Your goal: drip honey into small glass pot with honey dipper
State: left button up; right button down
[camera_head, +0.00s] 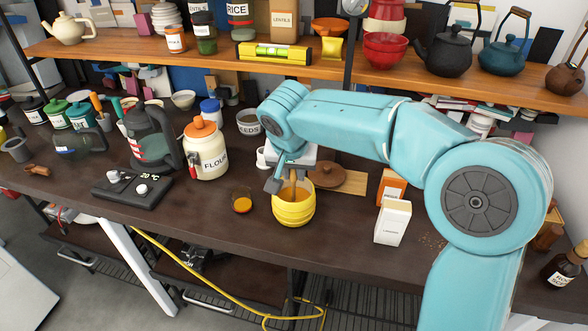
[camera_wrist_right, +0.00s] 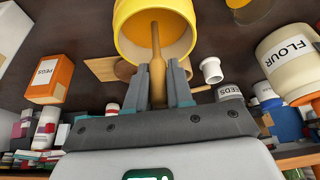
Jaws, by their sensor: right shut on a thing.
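The yellow ribbed honey pot (camera_head: 293,211) stands near the front edge of the dark table. My right gripper (camera_head: 288,180) is above its mouth, shut on the wooden honey dipper (camera_wrist_right: 157,55). The dipper's handle runs down into the pot; its head is hidden inside. In the right wrist view, my right gripper (camera_wrist_right: 158,88) has both fingers around the handle, with the pot's open mouth beyond. The small glass pot (camera_head: 242,201) stands left of the yellow pot, apart from it, with some amber honey in it. My left gripper is not in view.
A brown lid (camera_head: 327,175) lies on a wooden board behind the honey pot. A white carton (camera_head: 393,222) and orange box (camera_head: 391,186) stand to the right. A shelf (camera_head: 180,53) runs above.

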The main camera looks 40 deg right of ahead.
notch_tip(320, 180, up, 10)
jog(key=p, duration=0.7)
jog(key=shift+f, duration=0.3)
jog(key=w+a+p, duration=0.5)
jog(key=w+a, duration=0.3)
jog(key=a, duration=0.1)
jog(key=shift+w+p, duration=0.3)
jog(key=shift+p, duration=0.1)
jog(key=shift+f, duration=0.1)
